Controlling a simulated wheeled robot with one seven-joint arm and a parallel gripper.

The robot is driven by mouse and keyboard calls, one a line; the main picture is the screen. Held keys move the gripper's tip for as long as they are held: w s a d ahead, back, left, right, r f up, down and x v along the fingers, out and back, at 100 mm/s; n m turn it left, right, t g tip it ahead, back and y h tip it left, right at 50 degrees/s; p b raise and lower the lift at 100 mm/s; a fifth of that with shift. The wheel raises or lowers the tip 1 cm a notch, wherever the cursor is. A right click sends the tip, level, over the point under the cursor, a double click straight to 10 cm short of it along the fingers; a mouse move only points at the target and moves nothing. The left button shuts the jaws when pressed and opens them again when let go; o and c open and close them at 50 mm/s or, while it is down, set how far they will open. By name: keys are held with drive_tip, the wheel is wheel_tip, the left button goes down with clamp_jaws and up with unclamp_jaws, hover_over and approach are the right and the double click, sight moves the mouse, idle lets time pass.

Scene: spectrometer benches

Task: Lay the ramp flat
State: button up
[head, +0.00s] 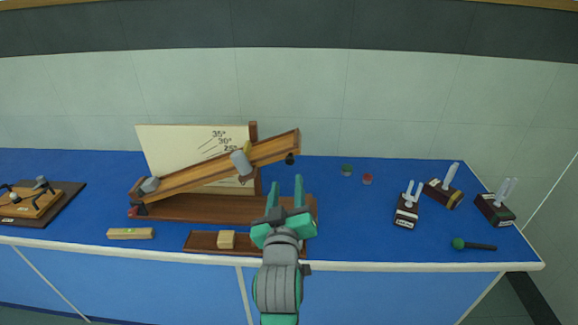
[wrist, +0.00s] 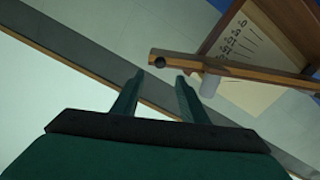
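The wooden ramp (head: 215,171) stands tilted on a dark wooden base (head: 220,208), low at its left end and raised at its right end. A dark knob (head: 290,159) sits near the raised end; it also shows in the wrist view (wrist: 160,62). Grey cylinders sit on the ramp, one near the low end (head: 150,185) and one near the middle (head: 240,162). A cream angle board (head: 180,150) stands behind it. My gripper (head: 286,192) is open and empty, in front of and below the raised end, apart from the ramp.
A wooden block (head: 227,240) sits on a dark tray (head: 202,242) at the front edge. A spirit level (head: 131,233) lies to its left. Several dark stands (head: 407,213) and a green-knobbed rod (head: 474,244) are at the right.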

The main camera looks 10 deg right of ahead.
sight(290, 162)
drive_tip(key=x, duration=0.9)
drive_tip(key=shift+w, duration=0.25)
drive_tip(key=shift+c, duration=0.6)
